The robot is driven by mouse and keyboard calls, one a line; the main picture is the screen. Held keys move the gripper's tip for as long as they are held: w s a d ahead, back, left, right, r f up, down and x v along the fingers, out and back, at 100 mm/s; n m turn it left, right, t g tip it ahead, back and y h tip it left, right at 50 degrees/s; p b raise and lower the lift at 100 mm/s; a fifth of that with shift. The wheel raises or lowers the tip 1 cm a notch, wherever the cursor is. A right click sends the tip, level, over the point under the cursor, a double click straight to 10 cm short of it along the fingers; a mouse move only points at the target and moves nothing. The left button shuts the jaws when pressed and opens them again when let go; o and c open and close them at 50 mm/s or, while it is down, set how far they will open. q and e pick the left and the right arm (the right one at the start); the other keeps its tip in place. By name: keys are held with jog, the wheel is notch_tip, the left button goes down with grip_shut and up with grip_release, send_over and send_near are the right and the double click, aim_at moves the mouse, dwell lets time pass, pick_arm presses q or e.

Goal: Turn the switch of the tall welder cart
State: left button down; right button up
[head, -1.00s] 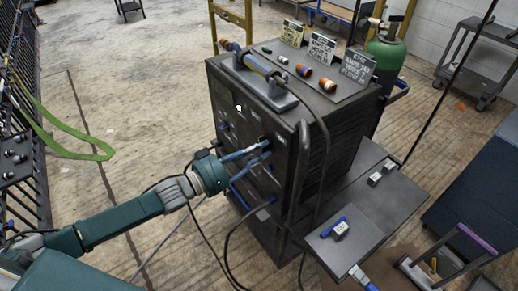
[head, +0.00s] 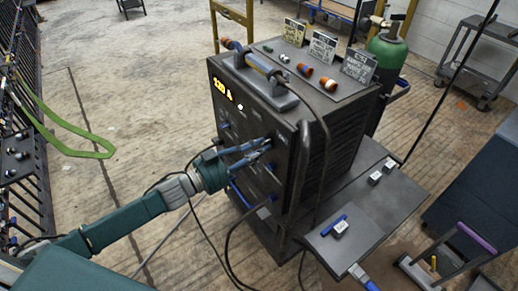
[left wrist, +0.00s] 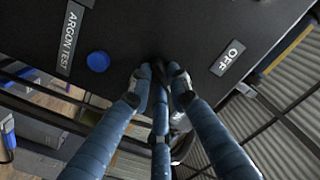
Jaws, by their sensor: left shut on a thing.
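The tall welder cart (head: 343,130) stands in the middle of the head view, its dark front panel facing left. An amber display (head: 223,89) is lit near the top of that panel and seems to read 120 A. My left gripper (head: 268,143) is at the right part of the panel, shut on the switch. In the left wrist view the gripper (left wrist: 160,78) has its fingers on the dark switch knob (left wrist: 159,68), which they mostly hide. An OFF label (left wrist: 228,58) is to the right of it. My right gripper is not in view.
A blue button (left wrist: 98,62) sits beside the ARGON TEST label (left wrist: 72,38). Cables hang before the cart. A tray (head: 392,205) juts out at right, and a green gas cylinder (head: 388,58) stands behind. Open floor (head: 130,90) lies to the left.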

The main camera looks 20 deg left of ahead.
pick_arm(q)
jog(key=shift+m, duration=1.1)
jog(key=c, duration=1.6)
grip_release()
jog(key=v, duration=1.2)
jog(key=shift+a, duration=0.1)
